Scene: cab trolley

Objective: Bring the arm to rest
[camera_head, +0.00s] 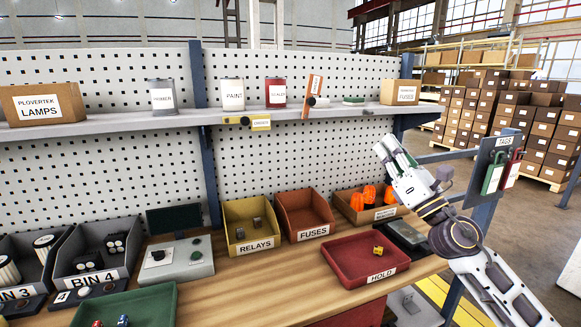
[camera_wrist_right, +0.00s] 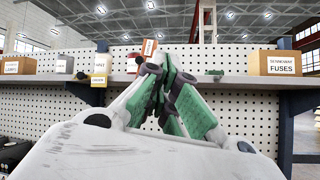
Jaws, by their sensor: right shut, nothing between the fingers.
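My right arm (camera_head: 455,240) comes in from the lower right of the head view and is raised above the right end of the workbench. Its gripper (camera_head: 392,146) points up and to the left, below the shelf's right end in the picture. In the right wrist view the green-padded fingers (camera_wrist_right: 163,70) meet at their tips, with nothing between them. The pegboard and shelf show behind them, apart from the fingers. My left arm and gripper are not in view.
Below the gripper are a box of orange items (camera_head: 340,203) and the red HOLD tray (camera_head: 338,270) with a small yellow part. The shelf (camera_head: 225,119) carries cans and boxes. A tag board (camera_head: 504,143) stands right of the arm. RELAYS (camera_head: 236,240) and FUSES (camera_head: 291,230) bins sit mid-bench.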

